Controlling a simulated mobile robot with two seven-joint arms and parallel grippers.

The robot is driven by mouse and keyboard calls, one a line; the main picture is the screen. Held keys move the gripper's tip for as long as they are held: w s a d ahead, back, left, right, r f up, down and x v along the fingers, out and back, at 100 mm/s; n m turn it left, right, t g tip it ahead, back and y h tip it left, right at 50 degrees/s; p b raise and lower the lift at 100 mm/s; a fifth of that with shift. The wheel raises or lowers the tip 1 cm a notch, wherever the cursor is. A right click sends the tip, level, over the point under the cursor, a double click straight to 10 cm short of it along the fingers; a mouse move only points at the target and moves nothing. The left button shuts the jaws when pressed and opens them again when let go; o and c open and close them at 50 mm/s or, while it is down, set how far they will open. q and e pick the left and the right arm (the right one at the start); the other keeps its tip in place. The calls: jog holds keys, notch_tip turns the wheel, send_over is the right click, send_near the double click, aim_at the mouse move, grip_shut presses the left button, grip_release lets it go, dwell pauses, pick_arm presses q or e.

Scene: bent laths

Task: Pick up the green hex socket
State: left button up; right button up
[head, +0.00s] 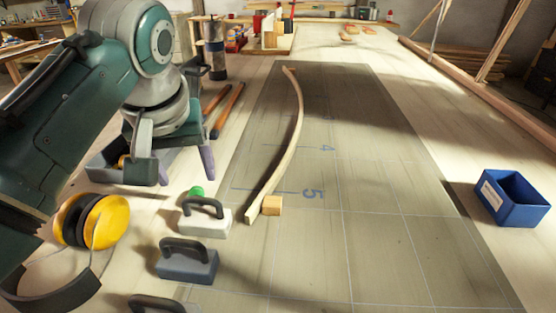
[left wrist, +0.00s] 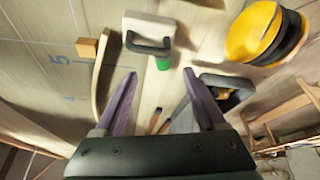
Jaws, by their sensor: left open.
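The small green hex socket (head: 196,191) stands on the table just behind a white block with a dark handle (head: 205,221). In the left wrist view the socket (left wrist: 163,63) shows partly beneath the handle, which hides some of it. My left gripper (head: 185,177) is open and empty, its purple fingers pointing down beyond the socket in the head view. In the left wrist view the socket lies just past and between the fingertips of the gripper (left wrist: 160,74). My right gripper is not in view.
A bent lath (head: 292,142) lies by a small wooden block (head: 271,205) on the gridded mat (head: 390,250). A blue bin (head: 512,204) stands right. A grey tray (head: 104,166) sits beside the gripper.

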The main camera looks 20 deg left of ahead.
pick_arm(q)
jog(key=b+x, duration=0.1)
jog(key=x, duration=0.3)
jog(key=shift+a+f, duration=0.15)
jog(key=shift+f, duration=0.05)
jog(key=b+x, duration=0.1)
jog(key=x, duration=0.4)
jog(key=shift+s+f+b, duration=0.1)
jog(key=shift+s+b, duration=0.1)
jog(key=shift+b, duration=0.1)
grip_shut()
